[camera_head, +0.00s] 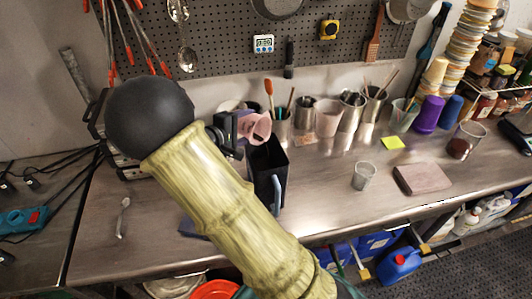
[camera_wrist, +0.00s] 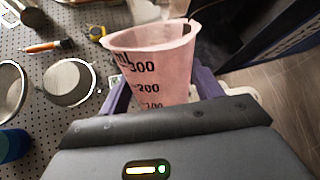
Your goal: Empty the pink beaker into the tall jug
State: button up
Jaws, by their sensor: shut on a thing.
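The pink beaker (camera_head: 257,128) is held in my gripper (camera_head: 236,132), tipped far over with its mouth toward the right, above the rim of the tall black jug (camera_head: 268,172). The jug stands upright on the bench, its handle toward the front. In the wrist view the pink beaker (camera_wrist: 155,68) shows dark volume marks and sits between the purple fingers of my gripper (camera_wrist: 160,98). A dark shape at the upper right of that view may be the jug. I cannot tell what is inside the beaker or the jug.
Behind the jug stand several metal tool cups and a pinkish container (camera_head: 328,117). A small clear cup (camera_head: 363,176) and a brownish block (camera_head: 422,179) lie to the right. A spoon (camera_head: 123,216) lies at the left.

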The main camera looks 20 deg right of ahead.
jog(key=shift+s+f+b, duration=0.15)
jog(key=shift+f+b, duration=0.05)
jog(key=shift+b, duration=0.5)
jog(key=r+p, duration=0.1)
jog(key=p, duration=0.1)
jog(key=shift+a+p, duration=0.1)
jog(key=shift+p, duration=0.25)
jog(key=shift+a+r+n+p, duration=0.1)
jog(key=shift+r+n+p, duration=0.2)
jog(key=shift+p, duration=0.95)
jog(key=shift+w+a+f+n+g+h+p, duration=0.3)
jog(key=shift+w+f+n+p, duration=0.25)
jog(key=shift+w+p, duration=0.2)
jog(key=shift+w+a+r+n+g+p, duration=0.1)
jog(key=shift+w+n+g+p, duration=0.15)
jog(key=shift+p, duration=0.3)
jog(key=shift+f, duration=0.25)
jog(key=shift+s, duration=0.1)
